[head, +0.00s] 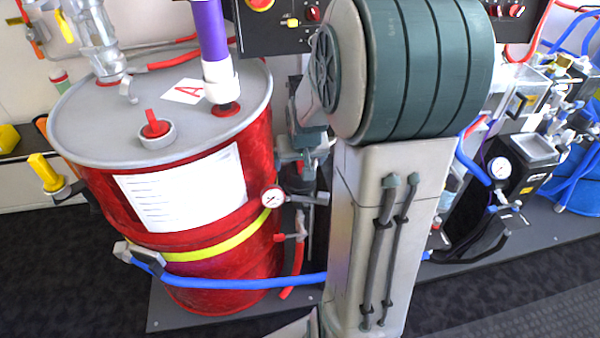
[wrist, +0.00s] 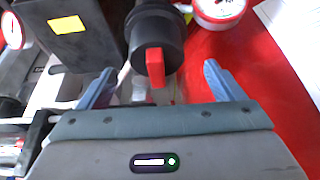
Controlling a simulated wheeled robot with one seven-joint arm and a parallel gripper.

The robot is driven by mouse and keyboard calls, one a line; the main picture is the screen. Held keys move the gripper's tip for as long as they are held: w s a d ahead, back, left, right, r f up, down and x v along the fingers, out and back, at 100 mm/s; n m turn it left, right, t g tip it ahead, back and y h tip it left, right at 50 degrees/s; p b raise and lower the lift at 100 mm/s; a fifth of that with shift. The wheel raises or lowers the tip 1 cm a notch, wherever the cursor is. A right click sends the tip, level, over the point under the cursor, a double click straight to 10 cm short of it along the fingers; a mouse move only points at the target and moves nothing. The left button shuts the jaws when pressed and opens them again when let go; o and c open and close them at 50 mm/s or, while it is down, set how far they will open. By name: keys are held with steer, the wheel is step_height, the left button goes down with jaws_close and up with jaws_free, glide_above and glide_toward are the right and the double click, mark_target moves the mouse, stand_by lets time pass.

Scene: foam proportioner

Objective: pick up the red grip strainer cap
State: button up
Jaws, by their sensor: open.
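The strainer cap shows in the wrist view as a round black cap with an upright red grip (wrist: 155,66) across its face. It sits at the end of a black cylindrical body (wrist: 153,25). My gripper (wrist: 158,70) is open, with one blue-grey finger to the left of the cap and one to the right. The red grip lies between the fingers in the picture, with visible gaps on both sides. I cannot tell how far the fingertips are from it in depth. In the head view I cannot make out the cap, and my arm covers much of the middle.
A red drum (head: 215,262) stands left, with a red bung (head: 155,125) on its lid. A gauge (head: 273,197) and a blue hose (head: 240,283) are close by. In the wrist view, a black box with a yellow label (wrist: 68,27) is left of the cap.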

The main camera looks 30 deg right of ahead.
mark_target(301, 165)
steer(key=x, duration=0.4)
steer(key=shift+s+d+f+b, duration=0.15)
steer(key=shift+s+b, duration=0.1)
steer(key=shift+b, duration=0.1)
steer(key=shift+w+d+f, duration=0.1)
steer(key=shift+w+f, duration=0.2)
steer(key=shift+f, duration=0.25)
steer(key=shift+c, duration=0.3)
steer(key=c, duration=1.1)
